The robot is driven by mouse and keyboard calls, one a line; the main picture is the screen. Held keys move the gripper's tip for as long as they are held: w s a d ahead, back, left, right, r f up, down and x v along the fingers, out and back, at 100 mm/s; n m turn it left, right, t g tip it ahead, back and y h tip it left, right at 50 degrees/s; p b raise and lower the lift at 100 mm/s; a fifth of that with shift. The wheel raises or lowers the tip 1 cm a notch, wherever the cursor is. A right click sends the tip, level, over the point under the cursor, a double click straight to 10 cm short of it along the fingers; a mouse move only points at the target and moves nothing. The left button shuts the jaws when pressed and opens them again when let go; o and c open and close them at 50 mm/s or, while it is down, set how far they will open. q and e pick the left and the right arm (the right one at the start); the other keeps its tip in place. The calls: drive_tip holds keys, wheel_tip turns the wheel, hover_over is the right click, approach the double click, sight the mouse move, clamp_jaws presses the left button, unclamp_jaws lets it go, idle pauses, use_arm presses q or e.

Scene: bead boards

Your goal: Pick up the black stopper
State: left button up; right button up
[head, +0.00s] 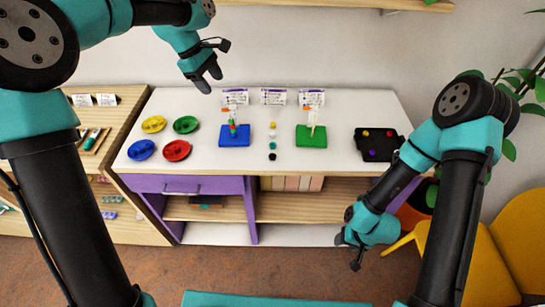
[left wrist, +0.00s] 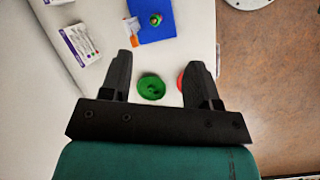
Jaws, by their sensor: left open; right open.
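A small black stopper (head: 272,157) sits on the white tabletop, nearest the front in a short column of small pieces between the blue board (head: 234,141) and the green board (head: 311,143). It does not show in the left wrist view. My left gripper (head: 210,80) is open and empty, above the back of the table and up and to the left of the stopper in the head view. In the left wrist view, its open fingers (left wrist: 160,64) have the green dish (left wrist: 151,87) below and between them. My right gripper (head: 348,254) is open, low in front of the table, with nothing in it.
Blue (head: 141,150), yellow (head: 153,124), green and red (head: 176,151) dishes stand at the left. A black tray (head: 379,145) with several small pieces lies at the right. Pegs with beads stand on both boards, with cards (head: 273,96) behind. The table's front strip is clear.

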use_arm(q)
drive_tip(key=s+d+f+m+y, duration=0.2)
drive_tip(key=d+f+m, duration=0.2)
drive_tip(key=d+m, duration=0.7)
drive_tip(key=m+y, duration=0.2)
drive_tip(key=m, duration=1)
hover_over(272, 154)
wheel_tip(272, 154, down, 2)
drive_tip(key=shift+s+d+f, duration=0.1)
drive_tip(key=shift+s+d, duration=0.2)
drive_tip(key=shift+f, duration=0.1)
wheel_tip(272, 154, down, 12)
drive_tip(key=shift+f, duration=0.1)
drive_tip(key=shift+a+f, duration=0.15)
drive_tip(key=shift+f, duration=1.15)
drive_tip(key=shift+a+f, duration=0.1)
drive_tip(key=shift+f, duration=1.15)
